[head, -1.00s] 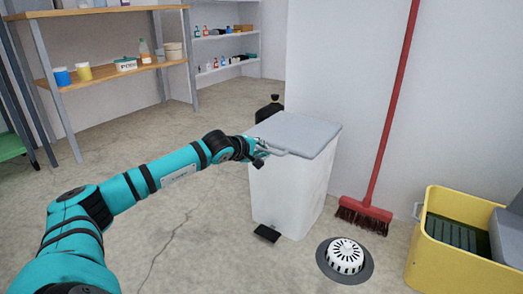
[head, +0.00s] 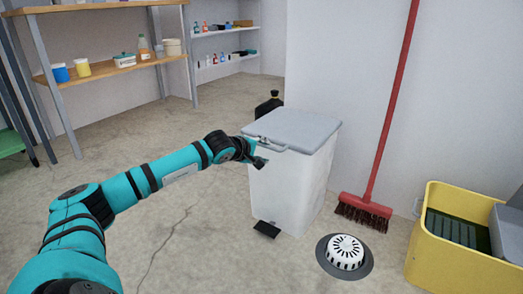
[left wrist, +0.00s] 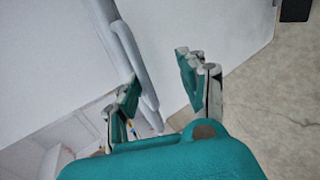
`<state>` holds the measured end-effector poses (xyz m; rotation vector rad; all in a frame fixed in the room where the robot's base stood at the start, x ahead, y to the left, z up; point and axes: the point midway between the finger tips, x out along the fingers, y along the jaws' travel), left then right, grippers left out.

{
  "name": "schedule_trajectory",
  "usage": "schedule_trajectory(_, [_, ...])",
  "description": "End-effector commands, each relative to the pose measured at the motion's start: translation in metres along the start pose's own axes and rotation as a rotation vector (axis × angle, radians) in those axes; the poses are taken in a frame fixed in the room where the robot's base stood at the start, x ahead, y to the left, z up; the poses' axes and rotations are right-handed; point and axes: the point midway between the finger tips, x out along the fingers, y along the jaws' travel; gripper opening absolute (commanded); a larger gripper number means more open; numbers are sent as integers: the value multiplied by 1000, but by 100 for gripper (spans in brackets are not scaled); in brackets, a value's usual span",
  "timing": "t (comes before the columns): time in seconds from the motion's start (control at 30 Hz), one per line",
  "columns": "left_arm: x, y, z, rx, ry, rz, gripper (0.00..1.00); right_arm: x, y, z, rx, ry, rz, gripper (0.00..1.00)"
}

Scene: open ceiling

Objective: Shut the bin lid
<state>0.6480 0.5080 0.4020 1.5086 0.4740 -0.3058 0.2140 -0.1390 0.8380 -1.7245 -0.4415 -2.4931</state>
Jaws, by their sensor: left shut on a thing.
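The white bin (head: 290,190) stands on the floor at centre right in the head view. Its grey lid (head: 295,125) lies flat across the top, with no gap that I can make out. A loop handle (head: 268,143) sticks out from the lid's front edge. My left gripper (head: 262,160) is at this front edge, close below the handle. In the left wrist view the handle (left wrist: 124,42) runs down to my left gripper (left wrist: 160,88), which is shut on it; the exact contact is hard to see. The right gripper is in neither view.
A black pedal (head: 266,229) sits at the bin's foot. A red broom (head: 365,207) leans on the wall to the right. A floor drain (head: 345,251) and a yellow bucket (head: 455,265) are at front right. Shelves (head: 110,70) stand at back left.

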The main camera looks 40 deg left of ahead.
Motion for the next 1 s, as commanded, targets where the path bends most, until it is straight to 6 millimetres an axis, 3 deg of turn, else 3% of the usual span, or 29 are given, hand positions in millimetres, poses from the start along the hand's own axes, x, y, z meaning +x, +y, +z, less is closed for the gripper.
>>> schedule_trajectory(0.17, [-8, -6, -1, 3, 3, -13, 34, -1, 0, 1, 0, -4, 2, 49])
schedule_trajectory(0.7, [-96, 1, 0, 10, 3, -2, 34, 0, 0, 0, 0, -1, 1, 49])
schedule_trajectory(1.0, [-118, 1, 1, 4, 0, 1, 34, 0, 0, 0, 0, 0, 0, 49])
